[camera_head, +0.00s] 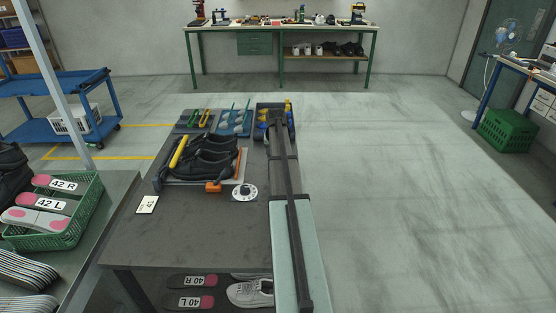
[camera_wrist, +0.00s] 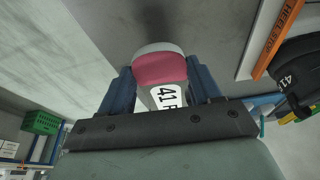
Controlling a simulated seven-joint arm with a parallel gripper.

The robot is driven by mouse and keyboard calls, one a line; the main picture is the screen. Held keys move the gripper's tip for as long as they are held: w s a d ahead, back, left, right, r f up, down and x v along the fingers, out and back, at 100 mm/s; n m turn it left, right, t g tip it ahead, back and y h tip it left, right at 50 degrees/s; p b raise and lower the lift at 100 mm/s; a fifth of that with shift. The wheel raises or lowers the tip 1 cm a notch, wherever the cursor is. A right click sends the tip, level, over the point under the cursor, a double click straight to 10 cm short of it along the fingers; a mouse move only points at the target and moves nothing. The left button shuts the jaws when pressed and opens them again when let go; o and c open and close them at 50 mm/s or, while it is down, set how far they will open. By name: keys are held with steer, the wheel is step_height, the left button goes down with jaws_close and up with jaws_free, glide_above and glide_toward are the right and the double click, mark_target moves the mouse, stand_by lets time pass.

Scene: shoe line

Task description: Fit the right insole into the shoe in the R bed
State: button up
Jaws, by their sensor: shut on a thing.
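In the wrist view, my gripper (camera_wrist: 158,72) has its two blue fingers shut on an insole (camera_wrist: 160,68). The insole has a pink pad, a pale end and a white label reading "41" and what looks like "R", partly cut off by the gripper body. A black shoe marked "41" (camera_wrist: 292,78) lies apart at the right edge of that view. In the head view, black shoes (camera_head: 205,152) sit in a fixture on the grey table. The bed letters are not readable. I cannot make out the gripper's tip or the held insole in the head view.
An orange heel-stop strip (camera_wrist: 274,38) edges a pale plate near the shoe. A white dial (camera_head: 244,192) and a number card (camera_head: 147,204) lie on the table. Trays (camera_head: 234,122) stand behind the fixture. A green crate (camera_head: 60,235) with 42 insoles is at left. The table's front is clear.

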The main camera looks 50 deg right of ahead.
steer(key=shift+w, duration=0.15)
steer(key=w+d+r+n+g+y, duration=0.1)
steer(key=w+d+r+n+y, duration=0.1)
steer(key=w+r+n, duration=0.9)
step_height(320, 180, up, 2)
steer(key=n+y, duration=0.1)
steer(key=n, duration=0.7)
steer(key=shift+w+d+g, duration=0.25)
steer(key=shift+g, duration=0.05)
